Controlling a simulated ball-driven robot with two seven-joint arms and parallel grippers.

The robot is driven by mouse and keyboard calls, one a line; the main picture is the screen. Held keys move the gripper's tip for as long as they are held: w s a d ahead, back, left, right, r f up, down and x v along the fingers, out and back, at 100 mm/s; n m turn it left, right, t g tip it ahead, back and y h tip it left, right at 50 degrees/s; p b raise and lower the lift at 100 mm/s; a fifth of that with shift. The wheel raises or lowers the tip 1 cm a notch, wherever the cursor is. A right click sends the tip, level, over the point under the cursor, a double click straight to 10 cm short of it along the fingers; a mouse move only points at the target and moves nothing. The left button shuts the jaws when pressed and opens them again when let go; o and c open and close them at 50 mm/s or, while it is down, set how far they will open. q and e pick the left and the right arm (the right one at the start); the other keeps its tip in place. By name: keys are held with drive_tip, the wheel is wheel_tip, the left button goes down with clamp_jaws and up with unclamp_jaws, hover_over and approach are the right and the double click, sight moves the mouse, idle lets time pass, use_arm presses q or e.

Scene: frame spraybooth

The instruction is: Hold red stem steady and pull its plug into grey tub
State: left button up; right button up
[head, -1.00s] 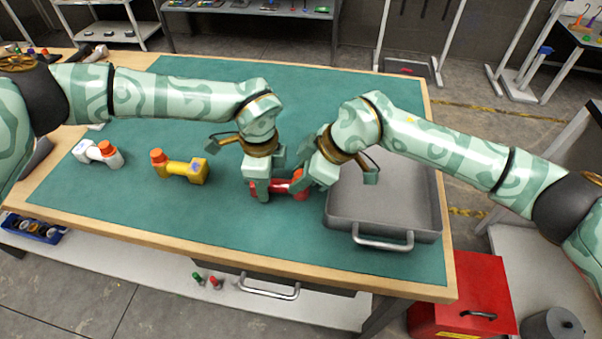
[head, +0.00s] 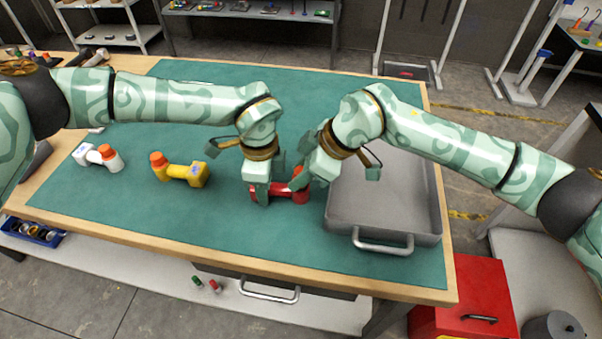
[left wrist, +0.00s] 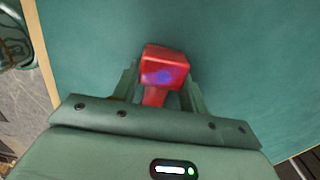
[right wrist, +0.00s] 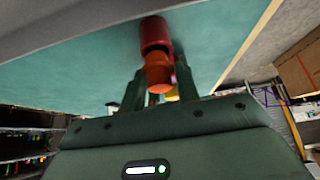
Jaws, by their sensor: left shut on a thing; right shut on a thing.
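The red stem (head: 285,198) lies on the green mat in the middle of the bench, partly hidden by my grippers. My left gripper (head: 262,194) is shut on its red body. In the left wrist view, the red block end (left wrist: 164,66) with a blue mark sits between the fingers. My right gripper (head: 299,180) is shut on the orange plug (right wrist: 159,72), which shows between its fingers in the right wrist view, against the stem's red end (right wrist: 154,34). The grey tub (head: 385,195) stands right of the stem and looks empty.
A yellow stem (head: 190,172) with an orange plug and a white stem (head: 103,158) with an orange plug lie to the left. The tub has a metal handle (head: 383,246) at its front. The mat in front of the stems is clear.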

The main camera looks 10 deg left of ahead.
drive_tip(key=shift+r, duration=1.8)
use_arm(q)
drive_tip(key=o, duration=1.2)
drive_tip(key=shift+c, duration=0.2)
wheel_tip(320, 180, up, 12)
use_arm(e)
drive_tip(key=shift+c, duration=0.2)
